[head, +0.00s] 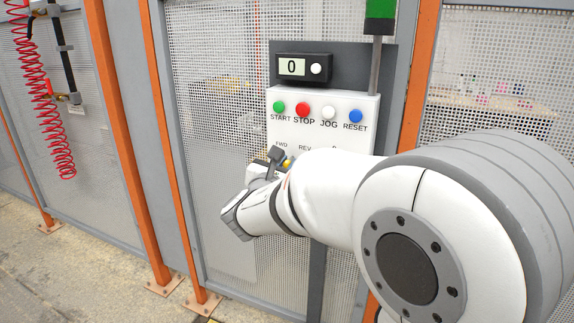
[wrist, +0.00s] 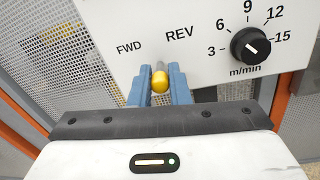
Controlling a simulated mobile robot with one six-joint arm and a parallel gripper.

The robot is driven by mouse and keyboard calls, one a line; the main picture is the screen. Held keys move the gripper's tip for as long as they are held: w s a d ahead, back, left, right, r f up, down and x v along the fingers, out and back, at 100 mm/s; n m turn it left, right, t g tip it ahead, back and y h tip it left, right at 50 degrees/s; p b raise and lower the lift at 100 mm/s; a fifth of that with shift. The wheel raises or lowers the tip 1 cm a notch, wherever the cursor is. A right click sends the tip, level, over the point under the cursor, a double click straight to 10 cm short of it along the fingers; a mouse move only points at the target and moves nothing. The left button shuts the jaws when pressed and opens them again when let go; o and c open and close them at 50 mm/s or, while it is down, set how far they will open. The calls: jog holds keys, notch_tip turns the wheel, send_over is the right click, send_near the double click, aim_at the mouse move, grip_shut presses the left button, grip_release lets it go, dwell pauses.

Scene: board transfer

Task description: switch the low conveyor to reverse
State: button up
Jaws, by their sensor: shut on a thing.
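The white control panel (head: 345,128) stands on the mesh fence in the head view, and its lower part is behind my arm. In the wrist view the panel (wrist: 205,62) shows the labels FWD and REV. A lever with a yellow knob (wrist: 160,80) sits below and between these labels. My gripper (wrist: 160,88) is shut on the lever, with a blue finger on each side of it. In the head view my gripper (head: 278,158) is at the panel's lower left, partly hidden, with a bit of yellow showing.
Green START (head: 279,107), red STOP (head: 302,108), white JOG (head: 328,111) and blue RESET (head: 355,116) buttons sit above my gripper. A counter (head: 304,67) reads 0. A speed dial (wrist: 250,46) is right of the lever. Orange posts (head: 123,140) frame the fence.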

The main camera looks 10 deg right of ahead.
grip_shut()
jog(key=y+b, duration=0.1)
jog(key=b, duration=0.1)
jog(key=n+t+y+b, duration=0.1)
jog(key=b, duration=0.1)
jog(key=shift+s+d+f, duration=0.15)
jog(key=shift+d+f, duration=0.1)
jog(key=shift+d, duration=0.15)
jog(key=y+b, duration=0.1)
jog(key=n+y+b, duration=0.1)
jog(key=b, duration=0.1)
jog(key=n+t+y+b, duration=0.1)
jog(key=b, duration=0.1)
jog(key=shift+s+d+r, duration=0.1)
jog(key=shift+d+r, duration=0.05)
jog(key=shift+d, duration=0.1)
jog(key=shift+r+n+y+b, duration=0.1)
jog(key=shift+n+y+b, duration=0.2)
jog(key=shift+n, duration=0.1)
jog(key=o, duration=0.8)
grip_release()
jog(key=shift+c, duration=0.2)
